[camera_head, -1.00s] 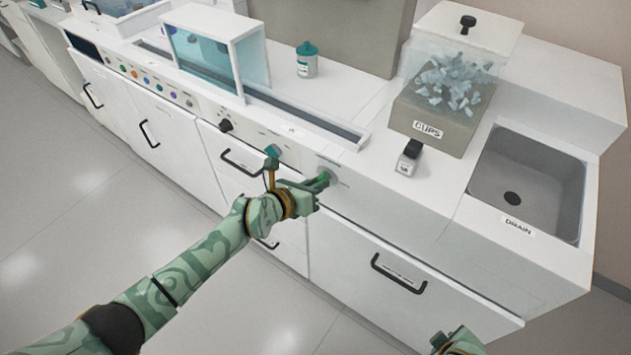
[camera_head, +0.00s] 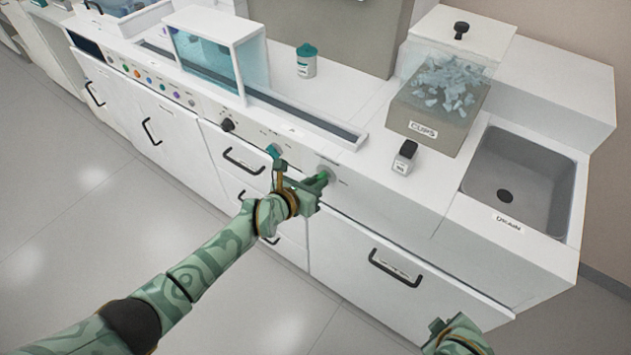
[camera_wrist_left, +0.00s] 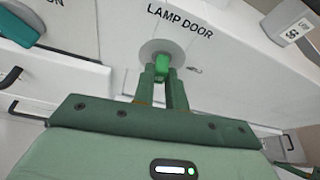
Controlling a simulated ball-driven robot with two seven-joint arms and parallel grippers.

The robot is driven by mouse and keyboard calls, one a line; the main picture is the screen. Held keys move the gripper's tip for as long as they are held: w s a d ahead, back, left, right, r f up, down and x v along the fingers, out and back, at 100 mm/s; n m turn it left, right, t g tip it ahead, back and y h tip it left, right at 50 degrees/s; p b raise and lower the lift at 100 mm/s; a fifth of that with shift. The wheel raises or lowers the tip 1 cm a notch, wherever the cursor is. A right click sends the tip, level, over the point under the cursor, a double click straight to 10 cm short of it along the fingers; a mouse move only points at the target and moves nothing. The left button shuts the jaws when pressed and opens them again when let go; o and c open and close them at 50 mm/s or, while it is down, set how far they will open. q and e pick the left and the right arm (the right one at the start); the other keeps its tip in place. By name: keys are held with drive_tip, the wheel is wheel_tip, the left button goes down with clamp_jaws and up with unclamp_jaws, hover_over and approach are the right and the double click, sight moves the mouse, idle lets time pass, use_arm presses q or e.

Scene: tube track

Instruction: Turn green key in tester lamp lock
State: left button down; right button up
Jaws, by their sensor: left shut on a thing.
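The green key (camera_wrist_left: 162,64) sits in the round grey lock (camera_wrist_left: 152,49) under the words "LAMP DOOR" in the left wrist view. My left gripper (camera_wrist_left: 163,78) is shut on the key, with one finger on each side of it. In the head view, my left gripper (camera_head: 315,188) reaches the lock (camera_head: 329,171) on the front panel of the counter, and it hides most of the key. My right gripper (camera_head: 455,338) shows only in part at the bottom edge, away from the counter; its fingers cannot be made out clearly.
A teal knob (camera_head: 274,151) and a black knob (camera_head: 227,125) sit on the panel left of the lock. Above are a small labelled block (camera_head: 404,158), a cups bin (camera_head: 432,118) and a drain sink (camera_head: 520,180). A drawer handle (camera_head: 394,268) juts out below.

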use_arm(q)
drive_tip(key=shift+r+m+p, duration=0.2)
drive_tip(key=shift+m+p, duration=0.1)
drive_tip(key=shift+p, duration=0.15)
drive_tip(key=c, duration=1.8)
unclamp_jaws()
drive_tip(key=o, duration=0.5)
drive_tip(key=shift+f, duration=0.2)
drive_tip(key=shift+c, duration=0.2)
